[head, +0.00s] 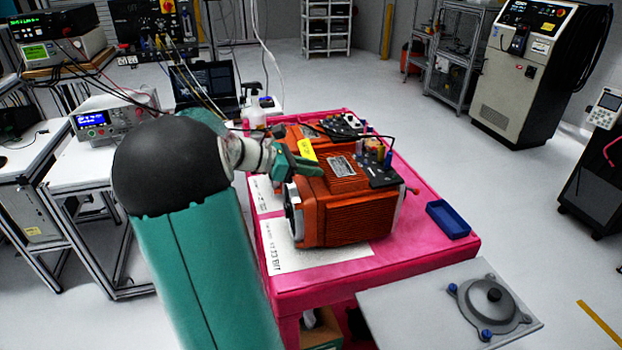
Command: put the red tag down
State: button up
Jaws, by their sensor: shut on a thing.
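My gripper (306,167), with teal fingers, is over the top of the front orange motor (340,213), near its left end. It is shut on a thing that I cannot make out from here. No red tag shows clearly. A yellow label (307,150) with dark marks appears right by the fingers. I cannot tell whether it touches them or sits on the orange motor behind (293,131). My arm comes in from the lower left and hides part of the scene.
The motors stand on a pink-covered table (411,252) with white printed sheets (290,258). A blue tray (447,220) lies at its right edge, with bare pink cover around it. A grey plate with a round fixture (489,305) is at front right. Black cables cross the motors' tops.

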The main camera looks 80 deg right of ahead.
aim_at(325, 181)
jog(key=shift+s+f, duration=0.15)
jog(key=shift+f, duration=0.7)
jog(key=shift+s+f, duration=0.1)
jog(key=shift+f, duration=0.75)
jog(key=shift+w+f, duration=0.1)
jog(key=shift+f, duration=0.05)
jog(key=o, duration=0.9)
jog(key=shift+w+r, duration=0.15)
jog(key=shift+r, duration=0.1)
jog(key=v, duration=1.1)
jog(key=shift+w+a+r, duration=0.1)
jog(key=shift+w+a, duration=0.05)
jog(key=shift+w, duration=0.15)
